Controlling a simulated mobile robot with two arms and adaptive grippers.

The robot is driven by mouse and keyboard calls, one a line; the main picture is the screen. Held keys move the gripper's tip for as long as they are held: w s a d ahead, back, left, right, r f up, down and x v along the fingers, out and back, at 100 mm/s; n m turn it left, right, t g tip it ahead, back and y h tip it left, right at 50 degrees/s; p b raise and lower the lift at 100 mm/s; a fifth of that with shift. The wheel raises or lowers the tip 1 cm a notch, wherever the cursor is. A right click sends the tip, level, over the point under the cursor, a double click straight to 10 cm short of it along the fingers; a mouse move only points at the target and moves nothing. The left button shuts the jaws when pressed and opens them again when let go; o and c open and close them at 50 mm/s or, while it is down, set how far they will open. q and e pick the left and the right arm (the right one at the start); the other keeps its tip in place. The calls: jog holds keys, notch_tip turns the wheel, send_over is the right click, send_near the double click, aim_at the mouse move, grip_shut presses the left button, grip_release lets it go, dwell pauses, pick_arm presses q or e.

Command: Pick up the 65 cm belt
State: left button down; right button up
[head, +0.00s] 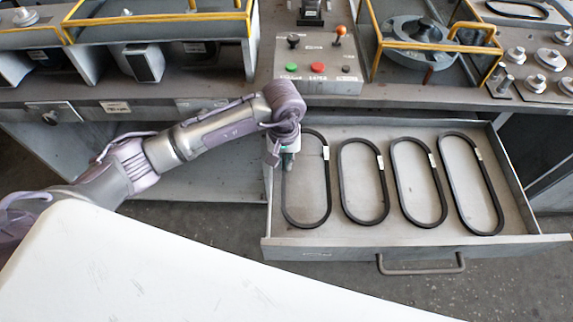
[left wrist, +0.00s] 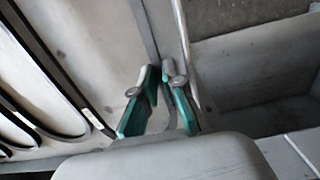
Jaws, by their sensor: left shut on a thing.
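Several black oval belts lie flat in an open grey drawer (head: 420,235). The leftmost belt (head: 327,190) has my left gripper (head: 287,163) at its left long side. The other belts, including the second (head: 343,185), third (head: 398,182) and rightmost belt (head: 496,195), lie to the right, apart from the gripper. Each has a small pale tag, too small to read, so I cannot tell which is 65 cm. In the left wrist view the left gripper (left wrist: 160,72) is shut on the dark strand of the leftmost belt (left wrist: 146,30). My right gripper is not in view.
The drawer's left wall (left wrist: 183,45) runs close beside the left gripper. The drawer has a front handle (head: 421,268). Above it is a bench with a control box (head: 318,70) and a yellow-framed housing (head: 425,40). A white surface (head: 150,270) fills the lower left.

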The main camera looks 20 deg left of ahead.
pick_arm(q)
notch_tip(320, 180, up, 21)
dwell(0.8)
jog(key=shift+r, duration=0.1)
